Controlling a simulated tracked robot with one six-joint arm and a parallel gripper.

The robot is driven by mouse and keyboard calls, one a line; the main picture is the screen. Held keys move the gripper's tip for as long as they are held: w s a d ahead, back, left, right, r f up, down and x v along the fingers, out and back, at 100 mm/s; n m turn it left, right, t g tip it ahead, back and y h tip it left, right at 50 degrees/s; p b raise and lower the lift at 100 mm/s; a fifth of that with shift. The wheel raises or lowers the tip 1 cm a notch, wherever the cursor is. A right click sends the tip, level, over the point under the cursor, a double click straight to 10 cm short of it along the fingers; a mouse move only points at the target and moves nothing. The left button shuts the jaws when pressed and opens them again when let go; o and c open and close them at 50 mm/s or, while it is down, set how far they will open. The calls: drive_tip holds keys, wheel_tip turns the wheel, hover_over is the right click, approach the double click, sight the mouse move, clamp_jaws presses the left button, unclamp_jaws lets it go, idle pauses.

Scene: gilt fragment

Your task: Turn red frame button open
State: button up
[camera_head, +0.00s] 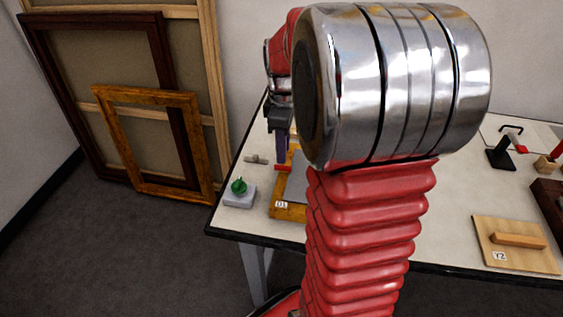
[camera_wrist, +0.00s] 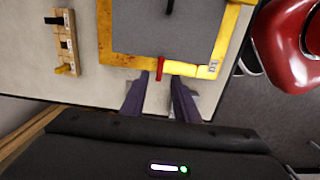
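The picture frame (camera_wrist: 105,40), golden wood around a grey panel and labelled D1, lies flat on the table. It also shows in the head view (camera_head: 289,211), partly hidden by my arm. The red frame button (camera_wrist: 161,66) is a small bar lying across the frame's near edge in the wrist view. In the head view it shows as a short red bar (camera_head: 283,168) at the frame's left side. My gripper (camera_wrist: 160,80) is open, its two dark fingers on either side of the red button with visible gaps. It points down in the head view (camera_head: 282,157).
A green knob on a grey block (camera_head: 239,193) stands at the table's left corner. A board labelled Y2 (camera_head: 512,247) lies at right. Large frames (camera_head: 150,145) lean on the wall.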

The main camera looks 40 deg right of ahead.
sight(283, 167)
drive_tip(key=shift+f, duration=2.7)
clamp_jaws()
drive_tip(key=shift+a, duration=0.2)
drive_tip(key=shift+d, duration=0.1)
